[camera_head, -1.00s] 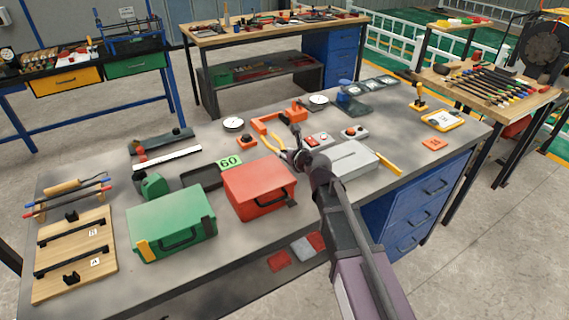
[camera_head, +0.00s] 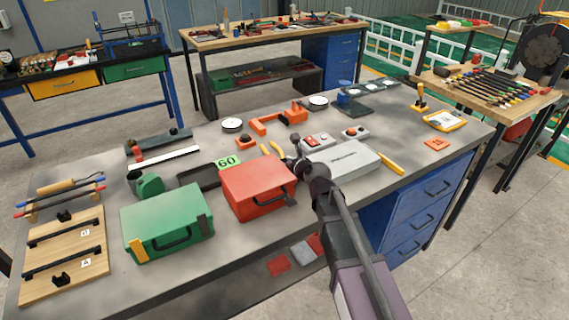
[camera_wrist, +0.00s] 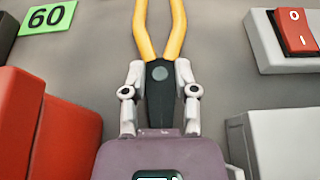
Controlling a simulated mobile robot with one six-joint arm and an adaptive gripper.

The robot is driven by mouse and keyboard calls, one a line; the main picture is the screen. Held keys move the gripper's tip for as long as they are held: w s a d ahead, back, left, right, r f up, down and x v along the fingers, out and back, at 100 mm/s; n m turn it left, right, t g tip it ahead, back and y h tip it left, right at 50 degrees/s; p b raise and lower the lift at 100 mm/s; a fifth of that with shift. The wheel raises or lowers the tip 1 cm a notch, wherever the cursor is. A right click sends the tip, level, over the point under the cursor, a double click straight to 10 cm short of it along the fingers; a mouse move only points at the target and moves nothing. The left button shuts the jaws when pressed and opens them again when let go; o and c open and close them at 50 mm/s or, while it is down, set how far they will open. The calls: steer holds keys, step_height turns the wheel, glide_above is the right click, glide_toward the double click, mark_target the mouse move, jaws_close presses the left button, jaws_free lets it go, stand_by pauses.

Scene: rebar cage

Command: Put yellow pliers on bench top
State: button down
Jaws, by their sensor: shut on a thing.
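The yellow pliers (camera_wrist: 145,33) are between the two fingers of my gripper (camera_wrist: 160,82) in the wrist view. The fingers are shut on their dark pivot part, and the yellow handles point away from my palm. In the head view the handles (camera_head: 275,149) show just beyond my gripper (camera_head: 291,161), low over the grey bench top (camera_head: 225,262). I cannot tell whether the pliers touch the surface. The jaw tips are hidden by my gripper.
A red box (camera_head: 257,187) stands left of my gripper, with the green 60 sign (camera_head: 228,161) behind it. A grey case (camera_head: 342,159) and a red-switch box (camera_head: 318,140) are close on the right. Bare bench shows beyond the handles.

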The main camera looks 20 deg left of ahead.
steer(key=shift+c, duration=2)
jaws_free()
steer(key=shift+f, duration=0.1)
steer(key=shift+r, duration=0.2)
steer(key=p+v, duration=0.4)
steer(key=v, duration=0.8)
steer(key=shift+p, duration=0.3)
